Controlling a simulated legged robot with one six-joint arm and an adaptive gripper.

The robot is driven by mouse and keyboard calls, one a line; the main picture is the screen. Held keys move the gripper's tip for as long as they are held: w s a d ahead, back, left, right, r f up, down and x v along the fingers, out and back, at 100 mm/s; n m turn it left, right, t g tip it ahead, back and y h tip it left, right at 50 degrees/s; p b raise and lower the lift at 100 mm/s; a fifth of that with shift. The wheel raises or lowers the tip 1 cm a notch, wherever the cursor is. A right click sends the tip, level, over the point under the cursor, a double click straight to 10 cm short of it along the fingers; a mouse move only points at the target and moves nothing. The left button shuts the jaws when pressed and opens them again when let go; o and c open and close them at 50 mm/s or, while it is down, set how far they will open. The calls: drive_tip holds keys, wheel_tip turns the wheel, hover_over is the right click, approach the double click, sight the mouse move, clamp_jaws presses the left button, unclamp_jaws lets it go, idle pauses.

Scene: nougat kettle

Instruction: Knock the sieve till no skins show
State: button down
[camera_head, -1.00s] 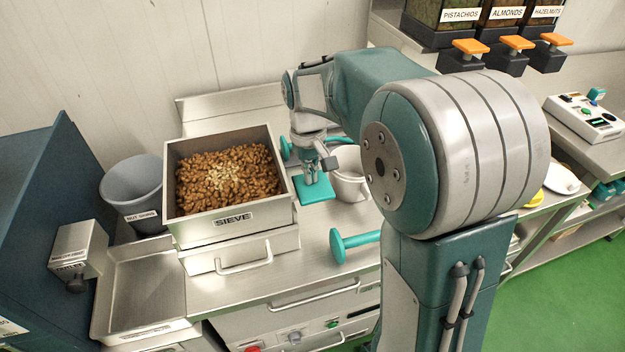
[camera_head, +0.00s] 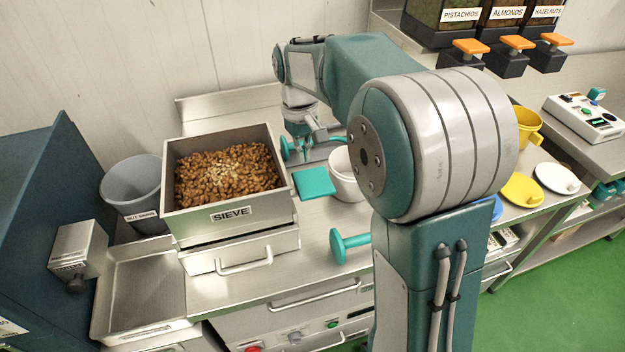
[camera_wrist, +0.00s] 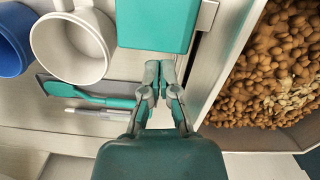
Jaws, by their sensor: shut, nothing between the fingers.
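The sieve (camera_head: 185,225) is a square metal box on the counter at left. It is filled with brown nuts (camera_head: 215,180), and a patch of pale flakes, apparently skins, shows on top near the middle (camera_head: 228,162). A flat teal pad (camera_head: 313,182) sits beside the sieve's right wall; in the wrist view the pad (camera_wrist: 155,25) joins the sieve's side by a metal bracket (camera_wrist: 207,15). My gripper (camera_wrist: 160,68) is shut and empty, just off the pad's edge and beside the sieve wall. In the head view my gripper (camera_head: 314,150) is behind the pad.
A grey nut-skins bin (camera_head: 133,185) stands left of the sieve. A white mug (camera_head: 343,175) stands right of the pad. A teal-headed handle (camera_head: 340,246) sticks out nearer the front. In the wrist view a teal spatula (camera_wrist: 90,92) lies by the mugs.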

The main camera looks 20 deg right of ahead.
wheel_tip(320, 180, up, 9)
drive_tip(key=w, duration=0.1)
drive_tip(key=shift+a+r, duration=0.1)
idle(0.3)
idle(2.3)
drive_tip(key=w+a+r+m+t+y, duration=0.1)
drive_tip(key=w+a+r+m+t, duration=0.1)
drive_tip(key=w+a+m+t, duration=0.5)
drive_tip(key=w+a+m, duration=0.3)
drive_tip(key=w+a, duration=0.4)
drive_tip(key=a, duration=0.2)
drive_tip(key=shift+a+r+t, duration=0.35)
drive_tip(key=shift+r+t, duration=0.05)
drive_tip(key=shift+w, duration=0.1)
wheel_tip(320, 180, down, 9)
drive_tip(key=s, duration=0.2)
drive_tip(key=shift+r, duration=0.2)
idle(0.8)
drive_tip(key=shift+s+d+f, duration=0.1)
drive_tip(key=shift+s+f, duration=0.05)
drive_tip(key=shift+f, duration=0.15)
